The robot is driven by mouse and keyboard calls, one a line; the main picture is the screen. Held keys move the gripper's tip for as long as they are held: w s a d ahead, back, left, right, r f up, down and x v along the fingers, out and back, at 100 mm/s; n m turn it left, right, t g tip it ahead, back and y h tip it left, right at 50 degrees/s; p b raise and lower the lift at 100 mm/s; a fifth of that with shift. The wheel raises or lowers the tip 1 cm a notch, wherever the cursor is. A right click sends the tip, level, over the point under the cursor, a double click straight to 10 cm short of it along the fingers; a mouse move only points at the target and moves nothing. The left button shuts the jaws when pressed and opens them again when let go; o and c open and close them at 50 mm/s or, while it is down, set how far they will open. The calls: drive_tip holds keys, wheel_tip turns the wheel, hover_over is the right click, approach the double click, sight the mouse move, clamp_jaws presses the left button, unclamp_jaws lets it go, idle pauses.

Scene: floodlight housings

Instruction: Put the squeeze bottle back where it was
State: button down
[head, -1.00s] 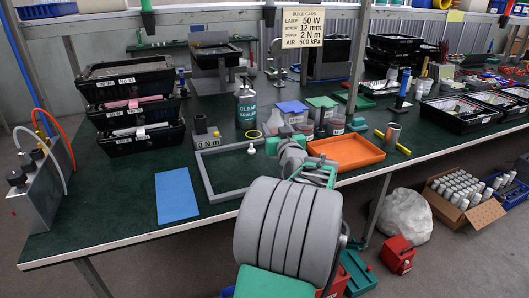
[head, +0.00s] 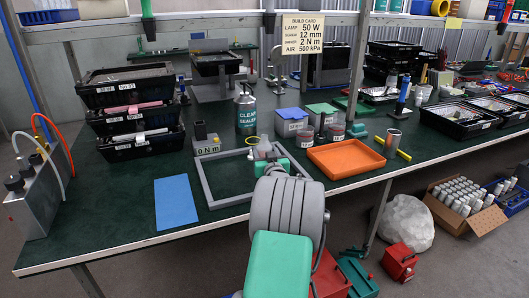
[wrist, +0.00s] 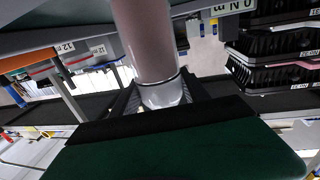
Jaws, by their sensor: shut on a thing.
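My gripper (wrist: 160,106) is shut on a pale, smooth cylinder, which I take to be the squeeze bottle (wrist: 146,40). In the wrist view it runs from the top edge down between the jaws, with a dark ring and a clear whitish end. In the head view the bottle (head: 264,149) shows as a small greyish shape just beyond my green wrist part, over the grey frame on the bench. My arm hides its lower part, so I cannot tell whether it touches the bench. A dark bottle labelled CLEAR SEALER (head: 246,112) stands behind it.
The grey rectangular frame (head: 203,182) lies around the gripper's place on the dark green bench. A blue mat (head: 176,202) lies left, an orange tray (head: 346,158) right. Lidded boxes (head: 291,124) and jars (head: 306,136) stand close behind right. Stacked black trays (head: 134,117) stand far left.

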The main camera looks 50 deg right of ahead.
drive_tip(key=c, duration=0.6)
unclamp_jaws()
drive_tip(key=shift+o, duration=0.2)
drive_tip(key=shift+r+p, duration=0.2)
drive_tip(key=shift+p, duration=0.1)
drive_tip(key=shift+s+a+f, duration=0.1)
drive_tip(key=shift+s+a, duration=0.1)
drive_tip(key=shift+s, duration=0.1)
drive_tip(key=v, duration=1.1)
drive_tip(key=shift+s+a+b, duration=0.1)
drive_tip(key=shift+s+b, duration=0.05)
drive_tip(key=shift+b, duration=0.15)
